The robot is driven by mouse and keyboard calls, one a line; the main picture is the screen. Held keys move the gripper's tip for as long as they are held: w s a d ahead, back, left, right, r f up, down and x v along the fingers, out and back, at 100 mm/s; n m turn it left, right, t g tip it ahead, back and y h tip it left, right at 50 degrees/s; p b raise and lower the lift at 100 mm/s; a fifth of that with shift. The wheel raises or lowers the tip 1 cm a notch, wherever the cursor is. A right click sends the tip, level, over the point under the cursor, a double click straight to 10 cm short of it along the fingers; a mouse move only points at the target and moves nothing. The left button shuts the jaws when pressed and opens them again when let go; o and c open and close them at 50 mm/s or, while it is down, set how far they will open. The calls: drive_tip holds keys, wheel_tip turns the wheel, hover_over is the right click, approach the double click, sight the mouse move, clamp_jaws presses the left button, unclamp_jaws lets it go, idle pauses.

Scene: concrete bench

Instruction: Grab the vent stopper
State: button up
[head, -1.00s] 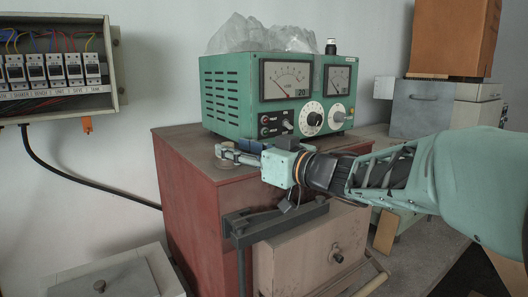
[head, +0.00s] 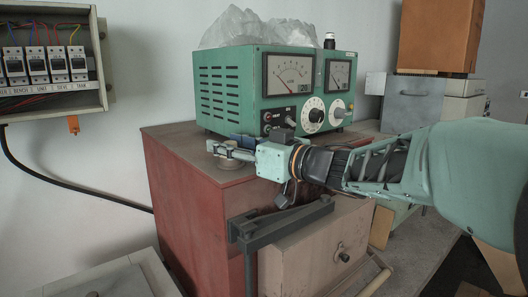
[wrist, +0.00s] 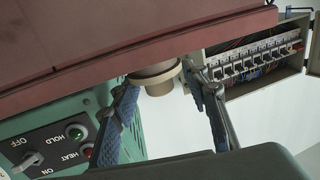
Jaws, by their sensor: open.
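The vent stopper (wrist: 155,80) looks like a short tan cylinder with a wider rim, standing on the red cabinet top. In the wrist view it is between the two blue-padded fingers of my gripper (wrist: 165,88), near their tips, with visible gaps on both sides. In the head view the stopper (head: 214,146) shows as a small tan round piece near the cabinet's front left top edge, partly hidden by the fingers. My gripper (head: 232,151) reaches it from the right, low over the cabinet top, open and holding nothing.
A green meter unit (head: 225,95) with dials and knobs stands close behind the gripper on the red cabinet (head: 190,200). A grey bracket (head: 270,228) and a beige box (head: 310,255) are below the arm. A breaker box (head: 50,65) hangs on the left wall.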

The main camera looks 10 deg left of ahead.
drive_tip(key=shift+d, duration=0.1)
drive_tip(key=shift+c, duration=0.6)
clamp_jaws()
drive_tip(key=shift+r, duration=0.1)
